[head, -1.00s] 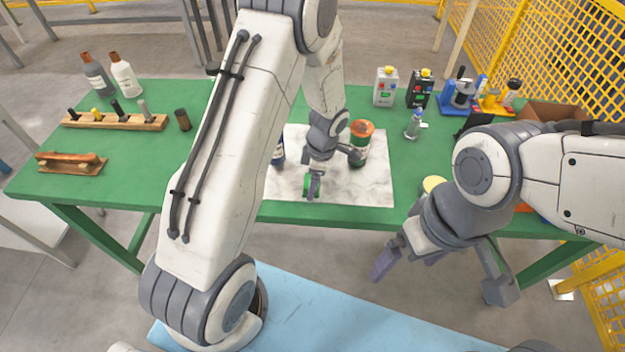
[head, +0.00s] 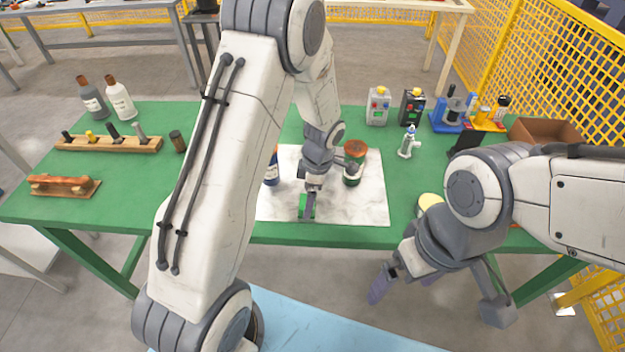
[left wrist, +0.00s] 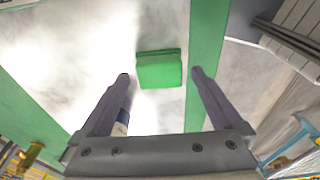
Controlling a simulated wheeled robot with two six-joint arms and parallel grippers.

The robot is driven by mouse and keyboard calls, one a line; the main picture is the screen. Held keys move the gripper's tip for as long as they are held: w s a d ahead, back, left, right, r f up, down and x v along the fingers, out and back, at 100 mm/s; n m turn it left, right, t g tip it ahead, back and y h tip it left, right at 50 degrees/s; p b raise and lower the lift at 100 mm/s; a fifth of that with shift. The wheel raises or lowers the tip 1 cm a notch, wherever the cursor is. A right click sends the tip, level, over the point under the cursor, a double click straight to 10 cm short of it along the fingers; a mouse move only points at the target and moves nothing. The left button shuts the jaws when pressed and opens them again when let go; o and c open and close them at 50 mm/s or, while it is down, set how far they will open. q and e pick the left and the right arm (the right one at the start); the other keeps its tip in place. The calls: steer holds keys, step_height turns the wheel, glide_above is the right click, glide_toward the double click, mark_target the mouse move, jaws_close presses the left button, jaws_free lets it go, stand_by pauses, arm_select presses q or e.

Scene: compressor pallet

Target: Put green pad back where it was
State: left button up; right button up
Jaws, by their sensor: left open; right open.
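The green pad (head: 307,208) lies on the white marble slab (head: 365,205), near its front edge. It also shows in the left wrist view (left wrist: 159,69), lying flat on the slab and apart from both fingers. My left gripper (head: 311,200) is over the pad in the head view and partly covers it. In the left wrist view my left gripper (left wrist: 161,74) is open and empty, with its fingertips on either side of the pad. My right gripper (head: 406,284) is open and empty in front of the table's front edge.
A jar with an orange-brown lid (head: 354,163) stands right of my left gripper, and a blue bottle (head: 271,170) stands left. A white dispenser (head: 408,142) and control boxes (head: 378,106) are behind right. A wooden rack (head: 108,144) is on the left of the green table (head: 215,115).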

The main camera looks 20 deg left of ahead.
arm_select(q)
step_height(320, 180, up, 10)
steer(key=d, duration=0.1)
steer(key=shift+w+d+f+b, duration=0.15)
steer(key=shift+d+b, duration=0.1)
steer(key=shift+b, duration=0.1)
steer(key=f, duration=0.4)
steer(key=a+f, duration=0.1)
steer(key=f, duration=0.2)
steer(key=f+p, duration=0.1)
steer(key=f, duration=0.3)
steer(key=shift+s+a+f, duration=0.3)
steer(key=shift+a+f, duration=0.05)
steer(key=shift+a, duration=0.05)
steer(key=shift+w+r+p, duration=0.1)
steer(key=shift+p, duration=0.2)
steer(key=shift+r+b, duration=0.35)
steer(key=shift+b, duration=0.05)
steer(key=shift+r, duration=0.8)
